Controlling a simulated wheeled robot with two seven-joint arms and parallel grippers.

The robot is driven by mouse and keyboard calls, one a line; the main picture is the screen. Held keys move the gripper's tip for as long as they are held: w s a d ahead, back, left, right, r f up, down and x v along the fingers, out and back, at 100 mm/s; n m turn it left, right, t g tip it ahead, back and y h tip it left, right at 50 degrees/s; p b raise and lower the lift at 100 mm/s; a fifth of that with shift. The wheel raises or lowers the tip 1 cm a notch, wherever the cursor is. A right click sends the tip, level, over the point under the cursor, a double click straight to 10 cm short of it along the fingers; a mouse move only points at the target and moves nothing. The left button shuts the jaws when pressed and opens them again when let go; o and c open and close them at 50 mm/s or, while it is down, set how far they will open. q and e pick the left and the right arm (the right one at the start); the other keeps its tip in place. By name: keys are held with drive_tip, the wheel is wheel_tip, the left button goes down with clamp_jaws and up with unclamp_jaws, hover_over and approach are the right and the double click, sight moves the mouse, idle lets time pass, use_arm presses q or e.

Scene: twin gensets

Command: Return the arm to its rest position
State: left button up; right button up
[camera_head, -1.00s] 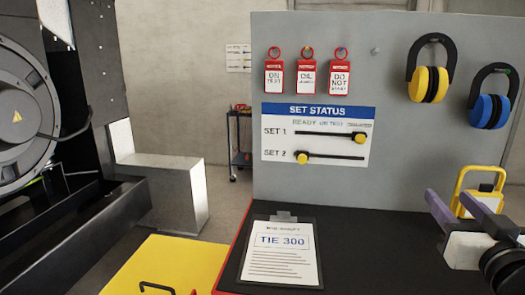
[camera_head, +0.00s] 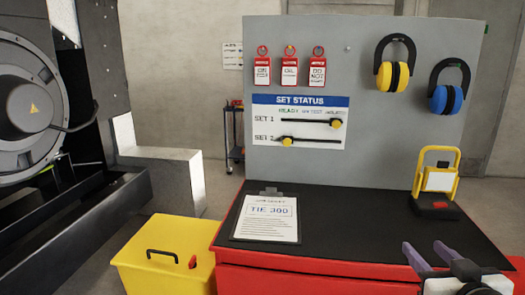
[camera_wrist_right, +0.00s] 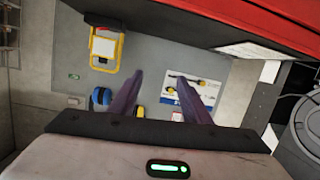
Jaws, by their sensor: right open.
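My right gripper (camera_head: 428,262) is at the lower right of the head view, in front of the red bench. Its two purple fingers are apart with nothing between them. In the right wrist view the open fingers (camera_wrist_right: 165,98) point toward the grey board, with the bench edge along the top of that view. The gripper touches nothing that I can see. My left gripper is not in view.
The red bench (camera_head: 300,282) has a black top with a clipboard (camera_head: 268,217) and a yellow-framed stand (camera_head: 437,183). A grey board (camera_head: 400,130) holds tags, a status panel (camera_head: 298,121) and two ear defenders. A yellow box (camera_head: 165,250) stands left of the bench.

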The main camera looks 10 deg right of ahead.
drive_tip(key=s+a+f+n+g+y, duration=0.1)
drive_tip(key=s+a+f, duration=0.15)
drive_tip(key=f, duration=0.55)
drive_tip(key=s+a+f+n+g+y, duration=0.15)
drive_tip(key=a+f, duration=0.25)
drive_tip(key=f, duration=0.4)
drive_tip(key=s+a+f+g+y, duration=0.1)
drive_tip(key=s+a+f+g, duration=0.15)
drive_tip(key=f, duration=0.55)
drive_tip(key=s+a+f+n+g+y, duration=0.1)
drive_tip(key=s+a+f+n+y, duration=0.1)
drive_tip(key=s+a+f, duration=1)
drive_tip(key=a+y, duration=0.1)
drive_tip(key=a, duration=0.2)
drive_tip(key=shift+f, duration=0.25)
